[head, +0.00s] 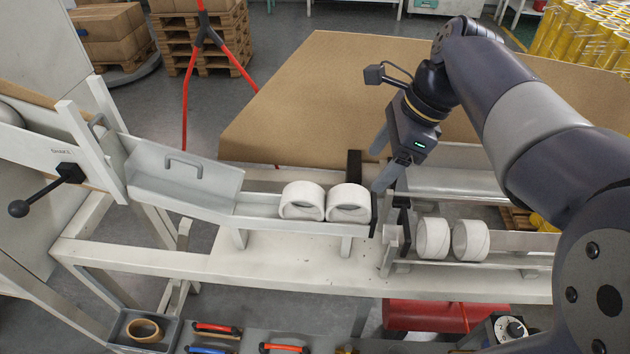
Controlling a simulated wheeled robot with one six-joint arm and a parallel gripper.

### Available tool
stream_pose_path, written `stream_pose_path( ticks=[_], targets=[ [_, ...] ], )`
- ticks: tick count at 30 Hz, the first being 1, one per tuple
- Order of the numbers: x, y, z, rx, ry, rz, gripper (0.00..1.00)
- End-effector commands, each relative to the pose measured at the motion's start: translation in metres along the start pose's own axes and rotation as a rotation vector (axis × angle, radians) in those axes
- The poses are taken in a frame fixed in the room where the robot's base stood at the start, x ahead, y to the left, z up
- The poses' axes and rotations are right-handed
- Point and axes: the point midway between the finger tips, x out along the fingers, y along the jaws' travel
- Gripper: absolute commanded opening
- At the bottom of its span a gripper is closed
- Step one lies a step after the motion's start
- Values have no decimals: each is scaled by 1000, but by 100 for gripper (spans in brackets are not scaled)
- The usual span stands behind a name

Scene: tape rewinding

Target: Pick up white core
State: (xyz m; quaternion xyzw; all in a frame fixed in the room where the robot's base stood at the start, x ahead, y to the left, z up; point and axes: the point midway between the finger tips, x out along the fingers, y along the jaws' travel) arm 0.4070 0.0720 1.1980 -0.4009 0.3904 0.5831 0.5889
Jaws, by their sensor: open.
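Two white cores (302,201) lie side by side in the sloped metal chute, left of centre in the head view; the right one (347,203) rests near the chute's dark end stop. Two more white cores (432,238) and (470,240) sit on a rail to the right, past a small dark bracket. My gripper (378,164) is open and empty. It hangs above and to the right of the chute cores, with its fingers pointing down and left, apart from them.
A large brown board (310,100) lies behind the chute. A black-knobbed lever (42,192) sticks out at the left. A tray with a tape roll (145,331) and several hand tools lie along the front. Yellow rolls (590,42) are stacked at the back right.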

Motion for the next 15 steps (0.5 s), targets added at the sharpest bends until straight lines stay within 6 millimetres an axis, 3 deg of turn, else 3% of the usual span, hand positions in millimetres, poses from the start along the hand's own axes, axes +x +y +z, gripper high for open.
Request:
stream_pose_path(
  ticks=[4, 9, 15],
  targets=[
    [6, -4, 3, 43, -11, 8, 69],
    [34, -3, 3, 42, -10, 10, 69],
    [54, -3, 3, 41, -9, 7, 69]
  ],
)
